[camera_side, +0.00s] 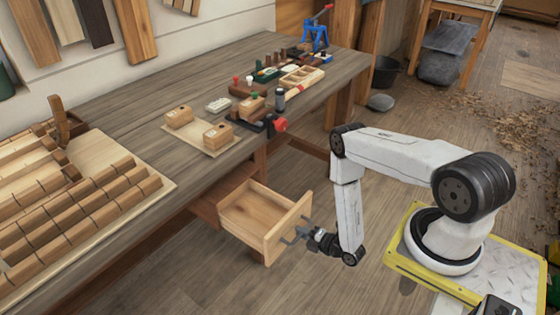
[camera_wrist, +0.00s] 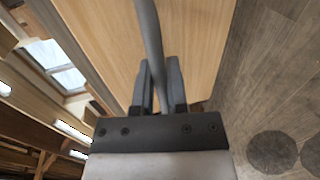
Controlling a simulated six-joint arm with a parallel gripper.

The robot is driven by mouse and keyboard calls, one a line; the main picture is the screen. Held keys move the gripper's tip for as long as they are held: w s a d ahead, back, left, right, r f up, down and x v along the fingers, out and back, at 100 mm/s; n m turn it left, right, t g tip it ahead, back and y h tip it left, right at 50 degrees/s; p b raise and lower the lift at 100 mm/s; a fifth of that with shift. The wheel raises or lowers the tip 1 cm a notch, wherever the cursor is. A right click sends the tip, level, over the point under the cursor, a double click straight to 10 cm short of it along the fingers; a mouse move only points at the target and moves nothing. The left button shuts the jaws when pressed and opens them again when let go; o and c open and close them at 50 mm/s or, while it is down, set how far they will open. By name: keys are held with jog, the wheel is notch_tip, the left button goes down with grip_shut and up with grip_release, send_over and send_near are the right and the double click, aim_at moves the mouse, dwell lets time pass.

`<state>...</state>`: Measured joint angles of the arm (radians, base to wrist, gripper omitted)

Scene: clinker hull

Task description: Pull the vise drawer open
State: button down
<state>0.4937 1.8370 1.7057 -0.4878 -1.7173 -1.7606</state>
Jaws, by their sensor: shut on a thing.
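The vise drawer (camera_side: 262,214) is a light wooden box under the bench, standing out from it, with its empty inside showing in the side view. Its front panel (camera_wrist: 205,35) fills the upper middle of the wrist view. A grey bar handle (camera_side: 298,235) is on that front; it also shows in the wrist view (camera_wrist: 149,35). My gripper (camera_side: 307,240) is at the drawer front, its fingers shut on the handle. In the wrist view the two dark fingers (camera_wrist: 159,82) are on either side of the bar.
The long bench (camera_side: 140,110) above the drawer carries wooden blocks (camera_side: 179,117), a red-ended clamp (camera_side: 280,125), a blue tool (camera_side: 314,38) and a wooden tray (camera_side: 302,78). The floor (camera_side: 190,285) in front of the drawer is clear.

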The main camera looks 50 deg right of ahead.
jog(key=shift+s, duration=0.5)
jog(key=c, duration=0.7)
grip_release()
jog(key=shift+s, duration=0.15)
jog(key=shift+v, duration=3.7)
jog(key=shift+r, duration=0.1)
